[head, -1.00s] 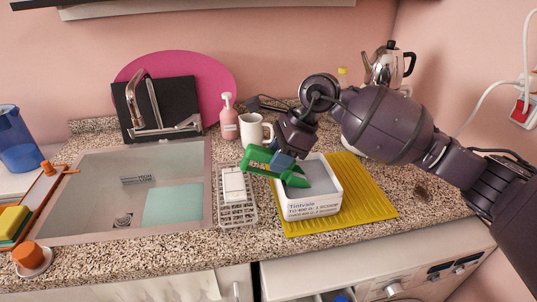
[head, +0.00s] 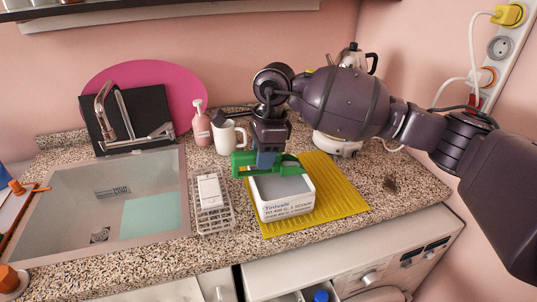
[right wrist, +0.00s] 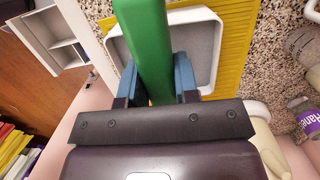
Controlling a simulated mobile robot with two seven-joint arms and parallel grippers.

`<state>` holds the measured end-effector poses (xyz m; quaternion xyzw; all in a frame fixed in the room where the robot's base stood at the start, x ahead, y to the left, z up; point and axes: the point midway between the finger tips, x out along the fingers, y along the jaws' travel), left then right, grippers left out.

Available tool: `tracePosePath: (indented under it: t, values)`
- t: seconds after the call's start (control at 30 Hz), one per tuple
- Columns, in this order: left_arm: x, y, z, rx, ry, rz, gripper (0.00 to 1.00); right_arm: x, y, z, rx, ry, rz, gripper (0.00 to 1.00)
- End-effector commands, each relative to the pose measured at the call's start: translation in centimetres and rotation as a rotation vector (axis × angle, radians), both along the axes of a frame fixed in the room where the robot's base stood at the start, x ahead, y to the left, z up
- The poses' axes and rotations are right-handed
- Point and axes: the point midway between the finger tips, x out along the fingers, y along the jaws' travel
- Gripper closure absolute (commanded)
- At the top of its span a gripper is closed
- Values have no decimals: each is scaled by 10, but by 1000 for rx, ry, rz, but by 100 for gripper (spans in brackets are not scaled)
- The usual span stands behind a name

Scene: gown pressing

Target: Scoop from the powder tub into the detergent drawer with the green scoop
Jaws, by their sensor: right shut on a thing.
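My right gripper (head: 267,163) is shut on the green scoop (head: 243,166), its blue fingers on either side of the green handle (right wrist: 150,45) in the right wrist view. The scoop lies about level over the back of the white powder tub (head: 288,209); whether it holds powder is hidden. Grey powder (head: 280,187) shows inside the tub, whose rim also shows in the right wrist view (right wrist: 205,18). The detergent drawer (head: 290,298) stands open at the bottom edge, mostly cut off; a white compartmented drawer shows in the right wrist view (right wrist: 60,45). My left gripper is out of view.
The tub stands on a yellow ribbed mat (head: 340,190). A white rack (head: 212,212), a mug (head: 228,137), a pink pump bottle (head: 201,126) and a kettle (head: 350,58) stand around it. The sink (head: 110,205) is at left. A blue cap (head: 320,296) shows by the drawer.

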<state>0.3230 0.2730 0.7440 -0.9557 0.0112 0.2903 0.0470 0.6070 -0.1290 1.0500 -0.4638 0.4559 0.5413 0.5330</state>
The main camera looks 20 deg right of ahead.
Motion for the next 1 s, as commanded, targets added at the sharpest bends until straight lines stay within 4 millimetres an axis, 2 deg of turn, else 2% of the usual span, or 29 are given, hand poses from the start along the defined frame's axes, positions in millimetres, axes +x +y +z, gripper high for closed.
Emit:
tracePosePath:
  t: [0.1,0.4,1.0]
  values:
    - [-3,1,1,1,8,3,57,0,6,12,-46,-4,0,100]
    - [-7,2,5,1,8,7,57,0,17,28,-160,-3,-1,100]
    - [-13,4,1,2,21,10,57,0,21,32,-204,-2,-2,100]
